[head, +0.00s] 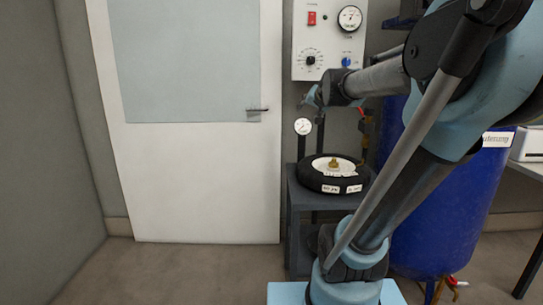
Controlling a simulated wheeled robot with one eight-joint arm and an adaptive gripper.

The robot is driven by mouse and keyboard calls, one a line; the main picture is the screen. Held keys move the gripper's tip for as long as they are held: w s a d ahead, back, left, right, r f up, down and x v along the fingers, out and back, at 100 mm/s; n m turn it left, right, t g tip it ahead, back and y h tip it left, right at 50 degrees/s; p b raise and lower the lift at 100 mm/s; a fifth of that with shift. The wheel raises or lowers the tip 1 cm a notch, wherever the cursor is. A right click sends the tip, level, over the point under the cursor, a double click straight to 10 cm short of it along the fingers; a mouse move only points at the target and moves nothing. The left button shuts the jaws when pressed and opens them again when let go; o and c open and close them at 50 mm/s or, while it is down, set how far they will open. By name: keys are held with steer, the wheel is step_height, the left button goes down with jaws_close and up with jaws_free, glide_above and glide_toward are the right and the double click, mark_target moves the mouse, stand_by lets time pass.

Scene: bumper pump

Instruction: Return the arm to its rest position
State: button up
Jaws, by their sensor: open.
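My arm rises from its light blue base at the lower middle, goes up to the upper right and bends back left. My gripper (310,98) is at the end of it, in front of the lower edge of the wall control panel (328,40). It is small and partly merged with the dark parts behind it. It is open, with nothing seen in it. A black tyre (330,187) with a pale hub lies flat on a dark grey stand (298,215), below the gripper and apart from it.
The panel has a red switch (312,18), a gauge (350,18), a dial (310,59) and a blue knob (346,62). A small gauge (303,126) stands behind the tyre. A blue tank (440,215) is right. Floor before the white door (190,180) is clear.

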steer(key=s+d+f+n+g+h, duration=0.2)
steer(key=s+f+g, duration=0.8)
steer(key=s+f, duration=2)
steer(key=shift+s+d+n, duration=0.8)
steer(key=shift+s+n, duration=0.3)
steer(key=shift+s, duration=0.05)
steer(key=shift+w+f, duration=0.1)
steer(key=shift+f, duration=0.05)
steer(key=shift+w+f, duration=0.15)
steer(key=shift+w, duration=0.2)
